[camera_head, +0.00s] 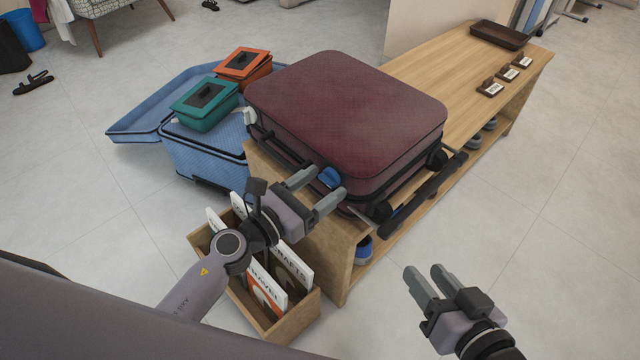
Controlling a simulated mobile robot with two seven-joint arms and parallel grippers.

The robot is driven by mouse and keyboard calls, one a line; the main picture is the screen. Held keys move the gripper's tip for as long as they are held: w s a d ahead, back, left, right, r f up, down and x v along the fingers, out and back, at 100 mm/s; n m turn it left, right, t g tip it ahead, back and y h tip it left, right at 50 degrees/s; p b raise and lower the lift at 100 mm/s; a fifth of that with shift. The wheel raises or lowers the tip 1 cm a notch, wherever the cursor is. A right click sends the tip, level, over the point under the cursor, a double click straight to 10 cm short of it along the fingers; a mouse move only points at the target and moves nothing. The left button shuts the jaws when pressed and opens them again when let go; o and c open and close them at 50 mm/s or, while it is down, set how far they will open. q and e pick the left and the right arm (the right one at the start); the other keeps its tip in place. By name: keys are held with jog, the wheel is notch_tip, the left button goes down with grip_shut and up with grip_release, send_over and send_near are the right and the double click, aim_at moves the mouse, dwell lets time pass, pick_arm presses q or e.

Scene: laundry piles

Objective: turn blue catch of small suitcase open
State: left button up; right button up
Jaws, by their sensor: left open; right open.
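The small suitcase (345,105) is dark red and lies flat and closed on the wooden bench. Its blue catch (329,177) is on the near side, close to the front edge. My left gripper (329,184) is open, with its two fingers on either side of the blue catch; I cannot tell whether they touch it. A black telescopic handle (425,190) stretches along the suitcase's right near side. My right gripper (430,281) is open and empty, over the floor to the right of the bench.
The wooden bench (440,62) holds a brown tray (500,35) and small dark card holders (490,87). A blue open suitcase (205,150) bears a green box (206,105) and an orange box (245,64). A wooden crate (290,330) of books stands below my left gripper.

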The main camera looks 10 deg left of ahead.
pick_arm(q)
jog(key=shift+w+d, duration=0.1)
jog(key=c, duration=1.1)
jog(key=shift+o, duration=0.2)
